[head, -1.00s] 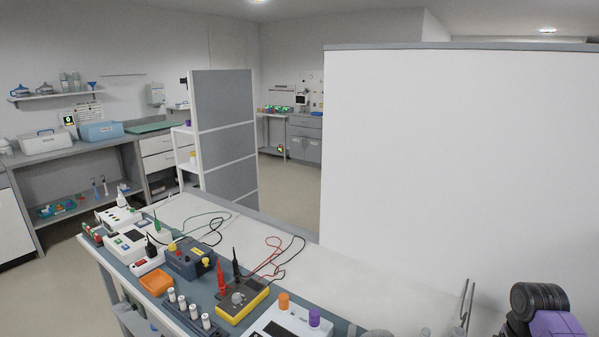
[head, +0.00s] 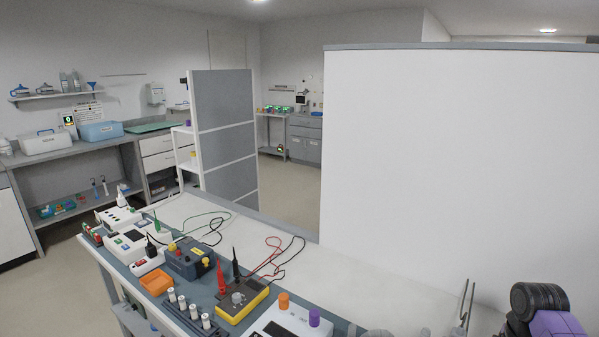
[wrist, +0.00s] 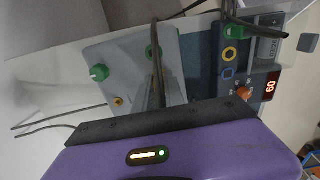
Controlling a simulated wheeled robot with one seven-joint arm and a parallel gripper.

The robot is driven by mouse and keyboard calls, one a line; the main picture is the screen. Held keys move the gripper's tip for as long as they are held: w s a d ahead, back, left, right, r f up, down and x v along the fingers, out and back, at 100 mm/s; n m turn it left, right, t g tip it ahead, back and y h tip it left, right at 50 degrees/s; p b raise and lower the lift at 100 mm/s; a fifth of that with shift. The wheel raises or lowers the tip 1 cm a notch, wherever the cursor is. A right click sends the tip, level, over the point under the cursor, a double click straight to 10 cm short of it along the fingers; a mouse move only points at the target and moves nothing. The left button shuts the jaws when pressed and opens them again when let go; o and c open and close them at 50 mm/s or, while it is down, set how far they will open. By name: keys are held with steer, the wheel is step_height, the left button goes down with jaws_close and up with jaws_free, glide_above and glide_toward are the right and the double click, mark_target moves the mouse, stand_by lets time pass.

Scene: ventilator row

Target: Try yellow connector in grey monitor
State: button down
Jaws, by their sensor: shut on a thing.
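My gripper's purple body (wrist: 170,155) fills the bottom of the wrist view, and its fingers (wrist: 157,85) point up over a light grey panel. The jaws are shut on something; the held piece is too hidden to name. A dark grey unit (wrist: 252,90) with a red "60" display stands to the right of the fingers. It bears a yellow ring-shaped port (wrist: 230,54) and a blue square port (wrist: 228,73). I cannot see a yellow connector clearly in the wrist view.
The light grey panel has a green knob (wrist: 99,72). Dark cables cross the wrist view. On the bench are a yellow-edged box (head: 243,300), a blue-grey box (head: 190,262) and an orange tray (head: 155,281). A tall white partition (head: 450,170) stands behind the bench's right part.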

steer(key=shift+r, duration=0.25)
steer(key=shift+r+p, duration=2.3)
steer(key=shift+p, duration=0.1)
stand_by(0.6)
